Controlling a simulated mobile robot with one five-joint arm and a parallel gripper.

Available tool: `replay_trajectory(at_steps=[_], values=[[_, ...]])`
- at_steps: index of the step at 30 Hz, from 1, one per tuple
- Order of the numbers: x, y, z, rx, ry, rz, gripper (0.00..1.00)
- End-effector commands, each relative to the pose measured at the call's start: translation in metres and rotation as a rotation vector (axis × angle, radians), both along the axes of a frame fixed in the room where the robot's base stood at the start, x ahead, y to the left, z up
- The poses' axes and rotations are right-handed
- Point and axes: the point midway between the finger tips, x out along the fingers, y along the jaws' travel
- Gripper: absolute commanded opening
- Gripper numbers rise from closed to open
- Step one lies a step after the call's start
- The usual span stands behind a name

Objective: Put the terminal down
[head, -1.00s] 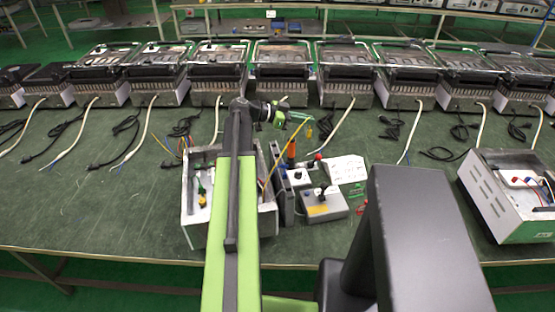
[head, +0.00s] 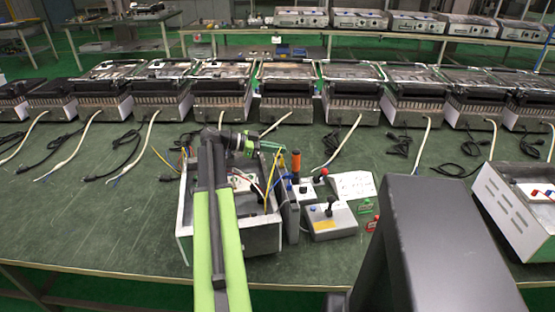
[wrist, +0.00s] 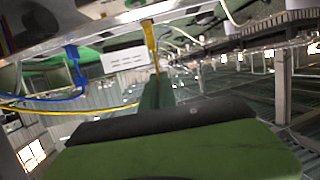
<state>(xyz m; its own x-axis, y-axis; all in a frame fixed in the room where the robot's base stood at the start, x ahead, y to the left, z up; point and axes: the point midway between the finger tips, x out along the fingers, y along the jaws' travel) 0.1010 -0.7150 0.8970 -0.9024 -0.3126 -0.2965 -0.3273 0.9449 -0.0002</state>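My gripper (head: 279,150) is above the right side of the open metal housing (head: 186,210). In the wrist view its green fingers (wrist: 157,92) look closed together on the yellow terminal (wrist: 151,42), which points away from the fingertips. The yellow wire (wrist: 100,108) runs in from the left to the fingers. In the head view the yellow wire (head: 271,178) hangs from the gripper toward the housing. A blue terminal (wrist: 74,58) with a blue wire is to the left in the wrist view, apart from the fingers.
A grey box with a black knob (head: 333,222), an orange-handled tool (head: 296,163) and a white sheet (head: 354,185) are right of the housing. A row of dark heating units (head: 290,95) lines the back.

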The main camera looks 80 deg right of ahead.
Motion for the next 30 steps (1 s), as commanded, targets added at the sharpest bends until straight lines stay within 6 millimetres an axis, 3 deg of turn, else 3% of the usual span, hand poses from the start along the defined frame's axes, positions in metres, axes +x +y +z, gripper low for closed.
replay_trajectory(at_steps=[1,2,13,18,30], values=[[-0.0002,-0.0001,-0.0180,0.000,0.000,0.000,0.00],[-0.0002,-0.0001,-0.0199,0.000,0.000,0.000,0.00],[-0.0008,-0.0002,-0.0200,0.000,0.000,0.000,0.00],[-0.0009,-0.0002,-0.0178,0.000,0.000,-0.001,0.24],[0.0055,0.0016,-0.0109,0.000,0.000,0.000,0.24]])
